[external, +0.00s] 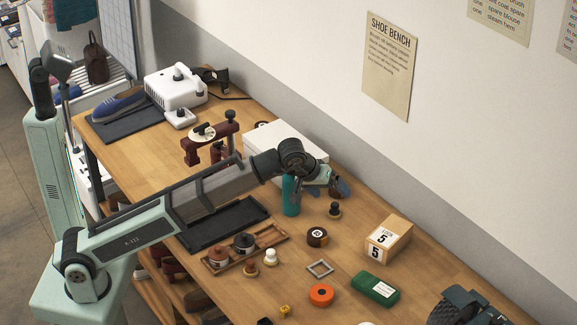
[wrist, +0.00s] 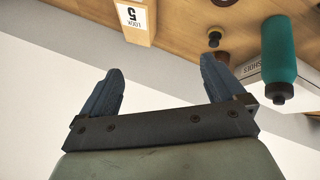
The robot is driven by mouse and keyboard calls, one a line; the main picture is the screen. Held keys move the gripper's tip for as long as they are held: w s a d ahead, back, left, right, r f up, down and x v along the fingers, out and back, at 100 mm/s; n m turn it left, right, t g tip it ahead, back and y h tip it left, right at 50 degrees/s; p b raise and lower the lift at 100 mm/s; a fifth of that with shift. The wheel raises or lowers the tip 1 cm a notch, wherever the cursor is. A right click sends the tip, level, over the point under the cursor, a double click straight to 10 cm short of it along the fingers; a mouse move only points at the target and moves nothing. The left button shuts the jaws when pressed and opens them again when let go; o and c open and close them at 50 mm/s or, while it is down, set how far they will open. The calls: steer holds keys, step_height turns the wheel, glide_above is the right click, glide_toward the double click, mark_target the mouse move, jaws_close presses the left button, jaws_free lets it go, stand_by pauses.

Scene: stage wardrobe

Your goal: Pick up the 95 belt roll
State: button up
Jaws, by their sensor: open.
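A dark brown roll (external: 317,236) with a round pale label lies flat on the wooden bench in the external view. The label is too small to read for certain, so I cannot confirm that it says 95. Two more dark rolls, one at the left (external: 218,255) and one at the right (external: 244,242), sit in a wooden tray (external: 273,236). My gripper (external: 327,180) is above the far side of the bench, beyond the brown roll and apart from it. In the wrist view my gripper (wrist: 160,68) has its two blue-grey fingers wide apart with nothing between them.
A teal bottle (external: 291,196) stands close to my gripper; it also shows in the wrist view (wrist: 279,50). A small dark knobbed object (external: 334,210) and a box marked 5 (external: 388,240) flank the brown roll.

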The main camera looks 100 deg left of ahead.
steer(key=s+a+r+n+g+y, duration=0.1)
steer(key=s+a+r+n, duration=0.3)
steer(key=s+a, duration=0.8)
steer(key=s+a+r+n+g+y, duration=0.1)
steer(key=s+a+r+n, duration=0.1)
steer(key=s+a+n, duration=0.85)
steer(key=s+a+r+n+y, duration=0.15)
steer(key=s+a+r, duration=0.25)
steer(key=s+a, duration=0.8)
steer(key=s+a+f+n+t+h, duration=0.2)
steer(key=a+f+n+t+h, duration=0.1)
steer(key=a+f, duration=0.95)
steer(key=s+a+f+n+t+h, duration=0.2)
steer(key=s+a+f+n+h, duration=0.15)
steer(key=a+f, duration=0.85)
steer(key=x, duration=0.2)
steer(key=a+x, duration=0.1)
steer(key=x, duration=0.2)
steer(key=r+x, duration=0.1)
steer(key=x, duration=0.1)
steer(key=shift+w+a+f, duration=0.2)
steer(key=shift+w+f, duration=0.1)
steer(key=shift+w, duration=0.35)
steer(key=shift+x, duration=2.95)
steer(key=shift+s+a+f, duration=0.15)
steer(key=shift+f, duration=0.05)
steer(key=shift+c, duration=0.2)
steer(key=c, duration=1.1)
